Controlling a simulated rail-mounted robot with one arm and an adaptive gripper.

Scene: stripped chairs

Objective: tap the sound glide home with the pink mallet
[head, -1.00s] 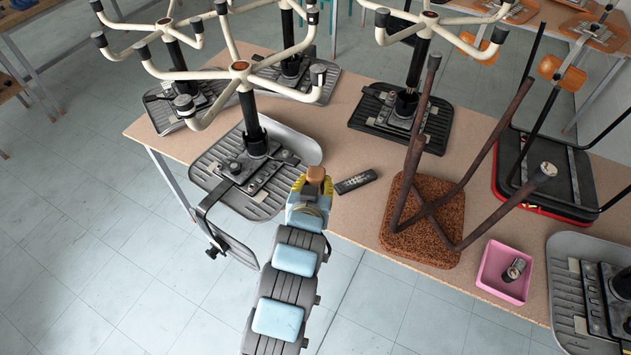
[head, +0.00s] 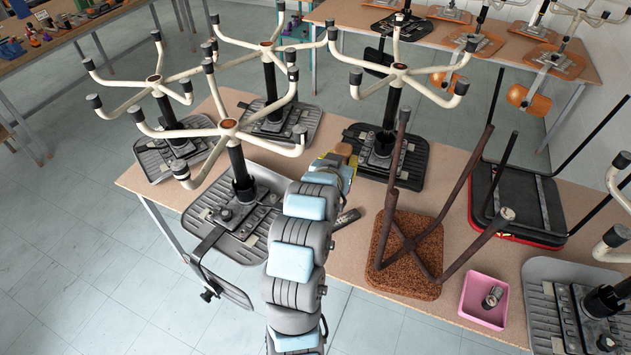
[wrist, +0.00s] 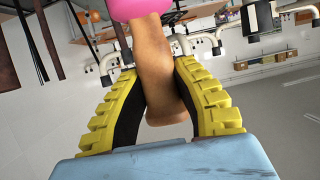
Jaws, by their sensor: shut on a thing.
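My gripper (head: 330,162) is shut on the tan wooden handle of the mallet, and the brown handle end (head: 343,149) shows just beyond it in the head view. In the wrist view the handle (wrist: 158,70) stands between the yellow ribbed fingers (wrist: 162,100), with part of the pink mallet head (wrist: 138,8) at the top edge. The mallet head is hidden in the head view. A cork-brown upturned seat (head: 408,262) has rusty legs; one leg end (head: 507,214) looks pale grey. I cannot tell which glide is the sound one.
A pink tray (head: 468,311) on the table's front right holds a small metallic cylinder (head: 492,297). A dark remote-like object (head: 347,219) lies beside my arm. Upturned chairs with cream legs (head: 228,125) and black end caps crowd the left and back. A red-edged black seat (head: 520,207) stands right.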

